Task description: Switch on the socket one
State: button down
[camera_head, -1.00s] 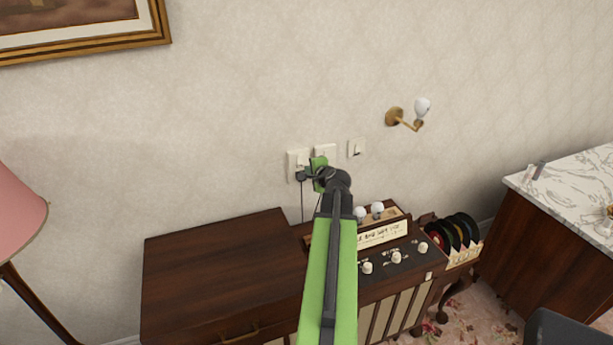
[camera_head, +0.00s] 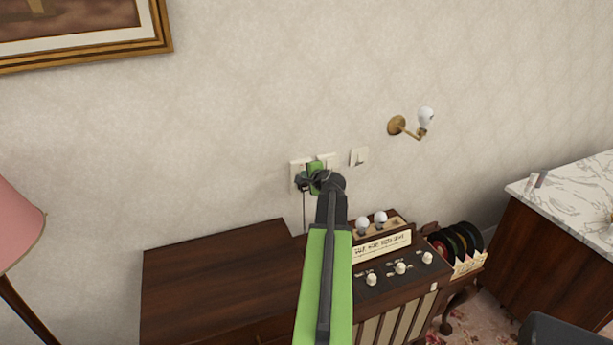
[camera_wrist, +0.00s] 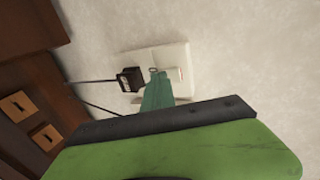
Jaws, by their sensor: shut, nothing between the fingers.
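A white wall socket plate (camera_head: 297,165) is on the wallpaper in the head view, partly hidden by my gripper (camera_head: 316,172). The same plate (camera_wrist: 180,55) shows in the wrist view, tilted. A black plug (camera_wrist: 130,79) with a dark cord sits in it, left of my fingers. My gripper (camera_wrist: 155,78) is shut and empty, its teal fingertips in front of the plate beside the plug. A small switch with a reddish mark (camera_wrist: 179,73) is just right of the fingertips. I cannot tell whether the fingertips touch the plate or which way the switch is set.
A separate white wall switch (camera_head: 359,157) and a brass wall lamp (camera_head: 408,126) are to the right. A wooden cabinet (camera_head: 215,285) and a radio with knobs (camera_head: 390,270) stand below. A marble-topped cabinet (camera_head: 580,190) is at the right.

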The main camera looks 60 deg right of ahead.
jog(key=shift+r+p, duration=0.7)
jog(key=shift+r, duration=0.15)
jog(key=shift+f, duration=0.1)
